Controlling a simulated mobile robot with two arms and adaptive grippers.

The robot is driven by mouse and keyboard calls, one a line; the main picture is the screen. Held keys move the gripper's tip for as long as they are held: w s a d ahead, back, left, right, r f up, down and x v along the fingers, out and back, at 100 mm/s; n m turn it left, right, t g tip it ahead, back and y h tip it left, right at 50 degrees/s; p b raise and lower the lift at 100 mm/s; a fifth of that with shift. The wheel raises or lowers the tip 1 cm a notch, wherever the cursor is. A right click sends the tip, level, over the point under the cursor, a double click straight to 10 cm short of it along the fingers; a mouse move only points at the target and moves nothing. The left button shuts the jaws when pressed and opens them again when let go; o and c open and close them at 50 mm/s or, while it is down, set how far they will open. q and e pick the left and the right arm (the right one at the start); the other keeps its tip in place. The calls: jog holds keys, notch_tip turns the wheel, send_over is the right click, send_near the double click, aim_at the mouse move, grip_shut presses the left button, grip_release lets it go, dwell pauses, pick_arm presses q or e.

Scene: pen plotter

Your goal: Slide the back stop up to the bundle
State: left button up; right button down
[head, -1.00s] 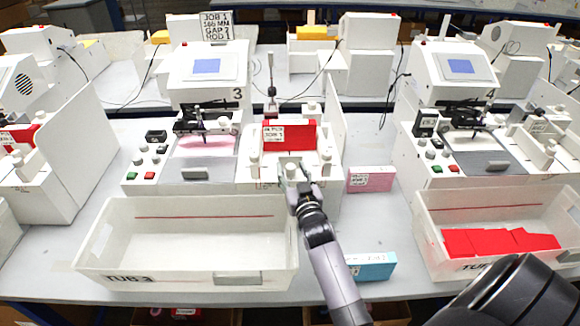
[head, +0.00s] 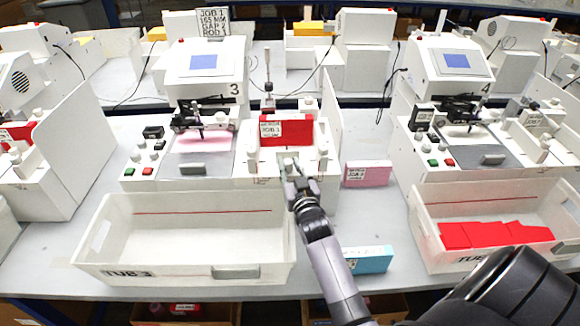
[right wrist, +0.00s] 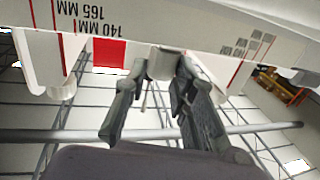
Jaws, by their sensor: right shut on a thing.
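The red bundle (head: 300,127) with a white label stands in the white feeder right of plotter 3. The back stop (head: 288,157) shows as a small white knob in front of the bundle. My right gripper (head: 290,180) reaches it from the front. In the right wrist view, my gripper's fingers (right wrist: 160,85) are shut on the back stop's white knob (right wrist: 162,62) below the scale edge. The bundle shows there as a red patch (right wrist: 108,52). Whether the stop touches the bundle is hidden. My left gripper is out of view.
An empty white tub 3 (head: 110,255) stands in front, left of my arm. A pink box (head: 367,174) and a blue box (head: 368,261) lie to the right. Another tub (head: 425,215) holds red pieces. The feeder's scale (right wrist: 125,30) has red lines and millimetre marks.

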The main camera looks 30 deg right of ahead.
aim_at(291, 155)
jog(key=shift+r, duration=0.15)
jog(key=x, duration=0.2)
jog(key=d+b+x, duration=0.1)
jog(key=x, duration=0.1)
jog(key=b+x, duration=0.1)
jog(key=x, duration=0.1)
jog(key=shift+w+d, duration=0.1)
jog(key=shift+d, duration=0.3)
jog(key=c, duration=1.5)
grip_release()
jog(key=shift+a, duration=0.1)
jog(key=shift+o, duration=0.8)
jog(key=v, duration=1.2)
